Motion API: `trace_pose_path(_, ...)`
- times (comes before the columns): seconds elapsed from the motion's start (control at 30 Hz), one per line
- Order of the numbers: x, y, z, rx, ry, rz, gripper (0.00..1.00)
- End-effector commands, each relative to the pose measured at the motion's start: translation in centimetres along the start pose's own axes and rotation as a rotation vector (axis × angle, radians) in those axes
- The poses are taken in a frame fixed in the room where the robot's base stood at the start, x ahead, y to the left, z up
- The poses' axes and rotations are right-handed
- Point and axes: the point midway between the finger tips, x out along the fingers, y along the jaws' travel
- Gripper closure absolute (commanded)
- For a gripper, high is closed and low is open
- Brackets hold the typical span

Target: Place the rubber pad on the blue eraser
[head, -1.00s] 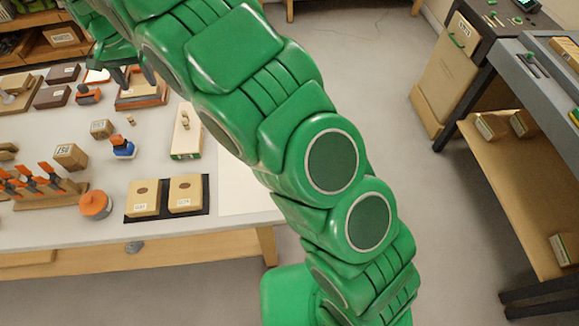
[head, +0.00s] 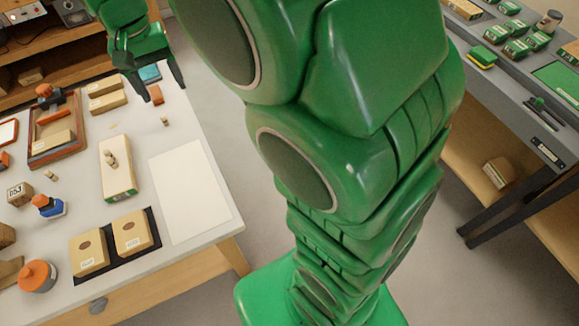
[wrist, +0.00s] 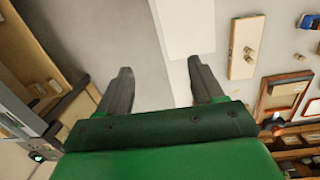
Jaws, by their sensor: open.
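My gripper (head: 158,92) is at the top left of the head view, over the far right part of the white bench. Its fingers are apart with nothing between them; the wrist view also shows the open gripper (wrist: 160,70), above the floor and the bench edge. A flat light-blue block (head: 150,73), which may be the blue eraser, lies on the bench behind the fingers and is partly hidden. I cannot surely pick out the rubber pad; a green and yellow block (head: 482,57) lies on the grey bench at the right.
A white sheet (head: 190,190) lies on the white bench, beside a pale box (head: 118,168) with small wooden pieces on it. A blue and orange stamp (head: 47,207) and two wooden blocks on a black mat (head: 148,217) stand nearer. The grey bench holds several green items (head: 520,35).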

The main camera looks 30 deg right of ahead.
Motion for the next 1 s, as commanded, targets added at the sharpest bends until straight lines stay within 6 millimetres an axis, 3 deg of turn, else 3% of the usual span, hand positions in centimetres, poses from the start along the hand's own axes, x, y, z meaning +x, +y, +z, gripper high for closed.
trace_pose_path(0.2,0.1,5.2,4.7,-0.001,-0.018,-0.009,0.33)
trace_pose_path(0.5,1.3,10.7,11.7,-0.017,-0.046,-0.024,0.33)
trace_pose_path(1.0,5.2,16.0,23.7,-0.059,-0.075,-0.051,0.33)
